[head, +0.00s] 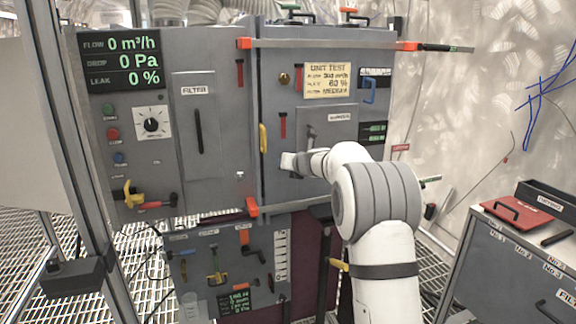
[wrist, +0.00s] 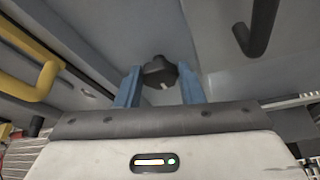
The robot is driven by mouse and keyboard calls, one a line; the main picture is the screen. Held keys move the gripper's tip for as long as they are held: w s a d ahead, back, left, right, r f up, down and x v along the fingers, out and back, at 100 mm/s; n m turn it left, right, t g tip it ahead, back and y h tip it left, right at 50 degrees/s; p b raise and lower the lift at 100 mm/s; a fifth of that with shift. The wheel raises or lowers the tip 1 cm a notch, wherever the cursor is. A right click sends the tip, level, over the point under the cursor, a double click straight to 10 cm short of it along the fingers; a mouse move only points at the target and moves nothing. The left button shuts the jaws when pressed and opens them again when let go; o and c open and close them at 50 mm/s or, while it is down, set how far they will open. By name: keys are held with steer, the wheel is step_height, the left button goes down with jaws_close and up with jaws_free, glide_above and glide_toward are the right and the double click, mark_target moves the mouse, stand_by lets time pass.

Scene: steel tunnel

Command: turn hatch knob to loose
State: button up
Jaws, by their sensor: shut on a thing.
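The hatch knob (wrist: 158,72) is dark and faceted, with a small pale mark on its lower side, in the wrist view. The two blue fingers of my gripper (wrist: 160,80) stand on either side of it and are shut on it. In the head view my gripper (head: 287,162) reaches the right cabinet door, left of the lower part of a grey hatch panel (head: 343,122). There the knob is hidden behind my gripper and wrist. Any label beside the knob is not readable.
A yellow handle (wrist: 38,82) is left of my gripper in the wrist view, and a dark hooked handle (wrist: 258,30) is at the upper right. In the head view a red-ended bar (head: 330,44) crosses the cabinet top. A grey drawer cabinet (head: 500,265) stands at right.

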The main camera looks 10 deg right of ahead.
steer(key=o, duration=0.7)
steer(key=v, duration=0.7)
steer(key=shift+s, duration=0.35)
steer(key=shift+d+r, duration=0.1)
steer(key=shift+r, duration=0.15)
